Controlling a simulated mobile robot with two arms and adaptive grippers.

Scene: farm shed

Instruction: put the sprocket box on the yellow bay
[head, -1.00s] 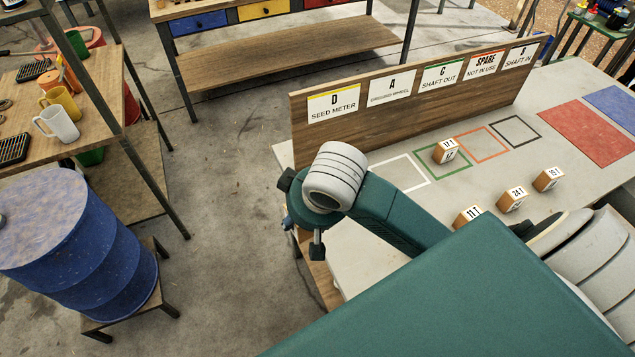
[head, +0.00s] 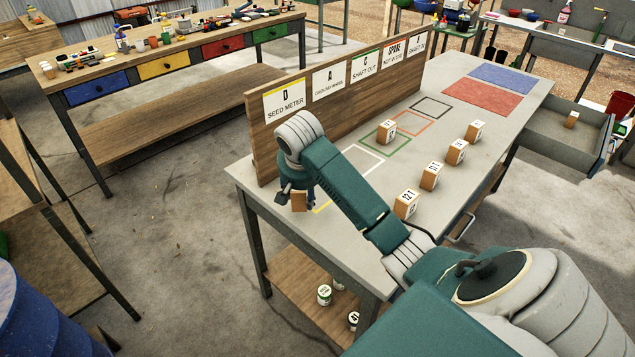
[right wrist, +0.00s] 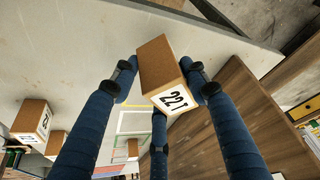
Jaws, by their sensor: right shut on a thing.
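My right gripper (head: 297,193) is shut on a small brown sprocket box (head: 299,201), above the table's near left end. In the right wrist view the box (right wrist: 163,70) sits between the blue fingers (right wrist: 160,95), and its white label reads 22T. The yellow bay (head: 320,208) is an outline on the grey tabletop, by the sign D SEED METER (head: 284,101). My right arm hides part of it. The held box is at the bay's left side in the head view; the gap beneath it cannot be told. My left gripper is not in view.
A box (head: 386,131) stands in the green bay (head: 372,141). Several labelled boxes, one of them (head: 406,204) nearest, stand in a row along the table's right side. The upright sign board (head: 262,143) runs close behind the bays. The white bay (head: 377,168) looks empty.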

